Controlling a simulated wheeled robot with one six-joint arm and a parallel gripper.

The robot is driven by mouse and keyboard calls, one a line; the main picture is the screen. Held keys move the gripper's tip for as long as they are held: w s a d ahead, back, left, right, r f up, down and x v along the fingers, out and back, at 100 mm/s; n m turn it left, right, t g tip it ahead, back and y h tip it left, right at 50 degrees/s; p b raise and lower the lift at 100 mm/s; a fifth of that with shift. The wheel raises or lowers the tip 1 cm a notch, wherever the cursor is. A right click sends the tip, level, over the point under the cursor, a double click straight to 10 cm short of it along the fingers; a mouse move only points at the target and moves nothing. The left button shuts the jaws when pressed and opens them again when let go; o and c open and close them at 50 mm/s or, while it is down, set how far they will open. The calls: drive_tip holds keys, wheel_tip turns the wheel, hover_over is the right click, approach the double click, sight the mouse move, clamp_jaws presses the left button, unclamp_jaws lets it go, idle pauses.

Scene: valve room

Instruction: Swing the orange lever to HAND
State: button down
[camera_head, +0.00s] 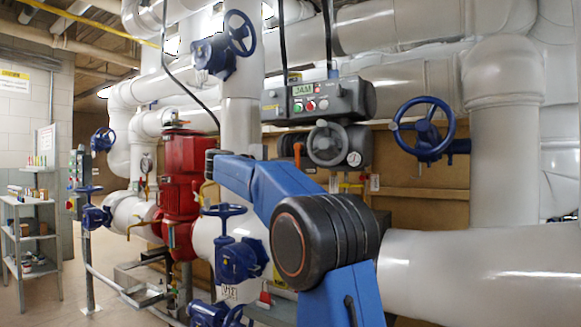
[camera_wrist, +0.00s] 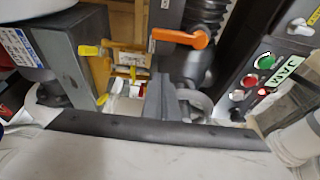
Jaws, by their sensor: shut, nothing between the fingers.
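The orange lever (camera_wrist: 180,38) is at the top middle of the wrist view, lying nearly level in that picture, with its round hub at the right end. In the head view the orange lever (camera_head: 297,154) is a small upright piece left of the grey handwheel on the actuator (camera_head: 318,101). My gripper (camera_wrist: 168,85) shows as grey fingers at the middle of the wrist view. It is shut and empty, and appears below the lever in that picture, with a visible gap between them. In the head view I cannot make out the fingers behind my blue arm.
A grey handwheel (camera_wrist: 201,103) is just beside the fingers. The panel with coloured buttons and a JAM display (camera_wrist: 290,68) is at the right. Yellow-handled valves (camera_wrist: 90,50) are left. In the head view, blue handwheels (camera_head: 424,128) and thick pipes surround the actuator.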

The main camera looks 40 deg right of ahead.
sight(298, 157)
drive_tip(key=d, duration=0.8)
drive_tip(key=shift+w+d, duration=0.15)
drive_tip(key=shift+w, duration=0.05)
drive_tip(key=shift+w+d, duration=0.25)
drive_tip(key=shift+w, duration=0.05)
drive_tip(key=shift+w+a, duration=0.4)
drive_tip(key=shift+w, duration=0.4)
drive_tip(key=shift+w+a, duration=0.35)
drive_tip(key=shift+w, duration=0.45)
drive_tip(key=shift+w, duration=0.1)
drive_tip(key=w+a+r+m+t+y, duration=0.1)
drive_tip(key=w+a+m+y, duration=0.1)
drive_tip(key=w+m, duration=0.3)
drive_tip(key=shift+w+a+r+m+t+y, duration=0.25)
drive_tip(key=shift+m+y, duration=0.35)
drive_tip(key=shift+m, duration=1.2)
